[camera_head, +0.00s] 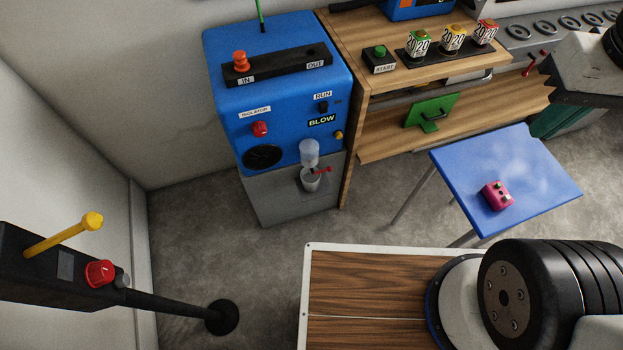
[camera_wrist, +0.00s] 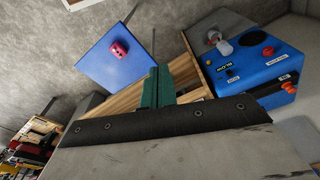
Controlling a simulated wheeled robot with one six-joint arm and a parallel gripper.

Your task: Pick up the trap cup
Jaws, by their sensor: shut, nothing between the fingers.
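The trap cup (camera_head: 310,181) is a small grey cup on the lower grey front of the blue machine (camera_head: 270,110). It sits directly under a clear bowl (camera_head: 309,153), with a red lever (camera_head: 323,170) beside it. In the wrist view the blue machine (camera_wrist: 262,72) is tilted at the upper right, and the cup is too small to make out clearly. My gripper (camera_head: 545,125) is at the right of the head view, well away from the cup. Its green fingers also show in the wrist view (camera_wrist: 157,76), shut and empty.
A black stand (camera_head: 222,317) is at lower left. Floor before the machine is clear.

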